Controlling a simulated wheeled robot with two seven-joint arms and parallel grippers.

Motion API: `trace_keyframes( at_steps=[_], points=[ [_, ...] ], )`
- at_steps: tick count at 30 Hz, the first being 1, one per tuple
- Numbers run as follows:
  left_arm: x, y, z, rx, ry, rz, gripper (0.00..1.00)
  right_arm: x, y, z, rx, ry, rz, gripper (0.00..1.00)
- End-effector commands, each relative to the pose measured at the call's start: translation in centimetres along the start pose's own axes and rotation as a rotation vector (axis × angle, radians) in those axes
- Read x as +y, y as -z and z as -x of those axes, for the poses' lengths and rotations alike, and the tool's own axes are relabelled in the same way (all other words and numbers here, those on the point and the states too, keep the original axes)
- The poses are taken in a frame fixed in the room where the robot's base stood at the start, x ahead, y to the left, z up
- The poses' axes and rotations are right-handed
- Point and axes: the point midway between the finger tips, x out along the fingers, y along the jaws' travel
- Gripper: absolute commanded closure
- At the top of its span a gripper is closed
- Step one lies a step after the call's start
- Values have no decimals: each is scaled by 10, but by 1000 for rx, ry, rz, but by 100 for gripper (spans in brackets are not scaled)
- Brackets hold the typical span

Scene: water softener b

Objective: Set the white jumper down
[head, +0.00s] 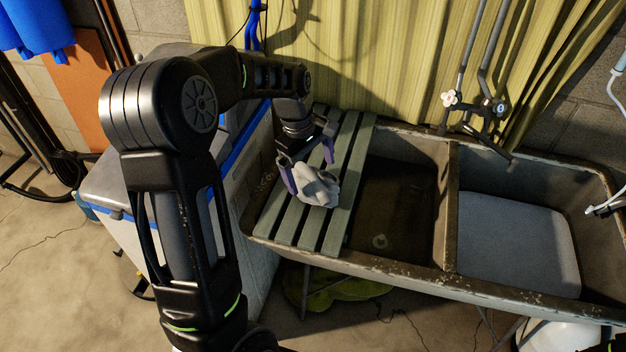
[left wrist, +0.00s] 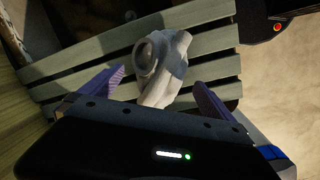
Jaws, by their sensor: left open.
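The white jumper (head: 317,186) is a crumpled bundle lying on the grey-green slatted rack (head: 342,215) over the left end of the sink. It also shows in the left wrist view (left wrist: 162,62) on the slats. My left gripper (head: 307,171) is open, with its purple fingers (left wrist: 105,83) apart on either side of the jumper's near end. In the left wrist view a gap shows between the fingers and the cloth. My right gripper is not in view.
The double stone sink (head: 447,205) has a dark left basin and a right basin holding a light grey panel (head: 520,240). Taps (head: 475,108) stand behind it. A yellow curtain (head: 400,60) hangs at the back. A white-and-blue cabinet (head: 240,165) stands left of the sink.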

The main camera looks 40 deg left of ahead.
Motion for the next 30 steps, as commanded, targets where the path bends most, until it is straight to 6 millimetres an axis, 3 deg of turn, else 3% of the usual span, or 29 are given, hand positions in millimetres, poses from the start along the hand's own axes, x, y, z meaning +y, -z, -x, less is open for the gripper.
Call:
trace_keyframes(
  at_steps=[6, 12, 30],
  points=[
    [0, 0, 46, 3, -4, -1, 0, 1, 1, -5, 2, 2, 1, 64],
    [0, 0, 72, 2, -1, -1, 0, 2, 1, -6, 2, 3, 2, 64],
    [0, 0, 77, 0, 1, 0, 0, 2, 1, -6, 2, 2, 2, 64]
  ],
)
